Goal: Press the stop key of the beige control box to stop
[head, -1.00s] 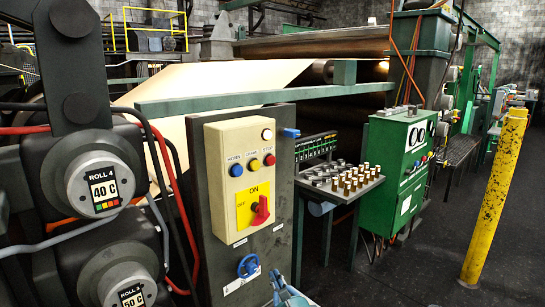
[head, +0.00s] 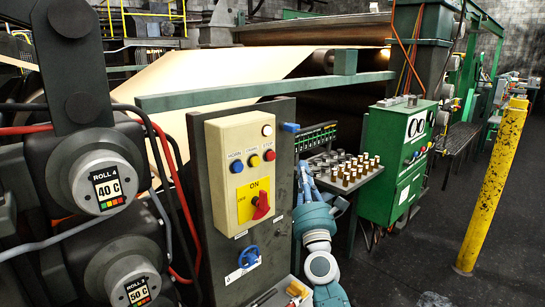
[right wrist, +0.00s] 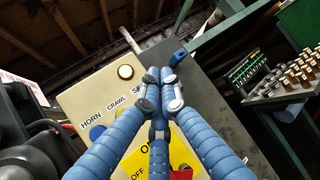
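The beige control box (head: 222,140) is mounted on a dark upright panel. Its red stop key (head: 270,155) is the rightmost of three keys, beside the yellow crawl key (head: 254,161) and blue horn key (head: 236,167). My right gripper (head: 304,172) is raised just right of the box in the head view. In the right wrist view its blue fingers (right wrist: 160,78) are drawn together with nothing seen between them, in front of the box face. They hide the stop key there; only the start of its label shows. I cannot tell whether they touch the box. My left gripper is not in view.
A red rotary switch (head: 262,206) on a yellow plate sits below the keys. A blue valve wheel (head: 249,257) is lower on the panel. A rack with metal cylinders (head: 348,176) and a green cabinet (head: 401,155) stand to the right. A yellow post (head: 490,190) stands farther right.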

